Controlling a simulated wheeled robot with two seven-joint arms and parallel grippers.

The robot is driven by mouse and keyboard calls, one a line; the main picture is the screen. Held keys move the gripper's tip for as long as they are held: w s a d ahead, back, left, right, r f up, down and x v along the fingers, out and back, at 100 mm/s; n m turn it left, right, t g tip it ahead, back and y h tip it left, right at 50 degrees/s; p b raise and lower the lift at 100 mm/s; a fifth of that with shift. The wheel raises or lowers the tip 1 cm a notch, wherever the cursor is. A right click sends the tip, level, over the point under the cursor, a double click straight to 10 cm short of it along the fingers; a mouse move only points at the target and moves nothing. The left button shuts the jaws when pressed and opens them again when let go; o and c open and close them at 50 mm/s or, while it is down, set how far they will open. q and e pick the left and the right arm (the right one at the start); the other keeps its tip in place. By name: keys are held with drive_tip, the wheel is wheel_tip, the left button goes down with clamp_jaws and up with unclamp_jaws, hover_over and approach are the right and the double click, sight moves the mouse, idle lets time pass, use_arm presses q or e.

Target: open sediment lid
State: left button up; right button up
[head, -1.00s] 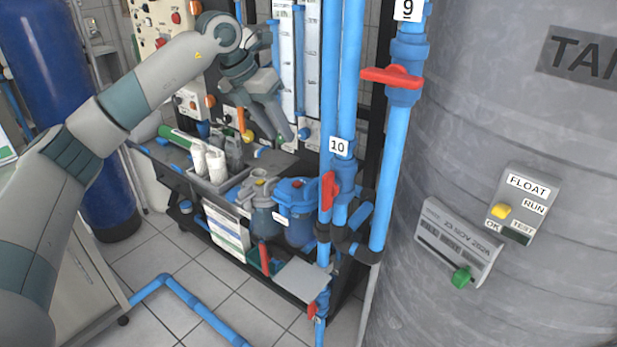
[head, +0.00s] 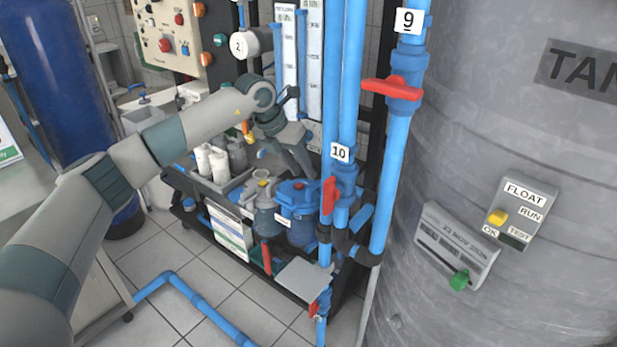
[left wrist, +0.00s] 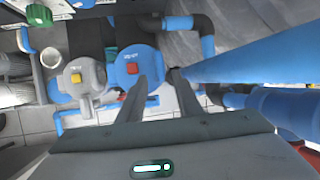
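Two filter housings stand side by side on the low rack. One has a blue lid (head: 298,190), seen in the left wrist view (left wrist: 138,68) with a red button on top. The other has a grey-beige lid (head: 261,184), seen in the left wrist view (left wrist: 82,78) with a yellow button. The small lid labels are too blurred to read, so I cannot tell which is the sediment lid. My left gripper (head: 303,168) hangs just above and behind the blue lid. In the left wrist view its fingers (left wrist: 155,84) are apart and empty, near the blue lid's edge. My right gripper is not in view.
Blue vertical pipes (head: 340,110) with red valve handles stand close right of the housings. A grey tray with white bottles (head: 218,165) is at their left. A large grey tank (head: 480,120) fills the right. The floor in front is tiled, with a blue pipe (head: 190,298).

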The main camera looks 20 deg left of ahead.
sight(312, 185)
use_arm(q)
drive_tip(key=shift+p+x, duration=0.4)
drive_tip(key=shift+x, duration=2.25)
clamp_jaws()
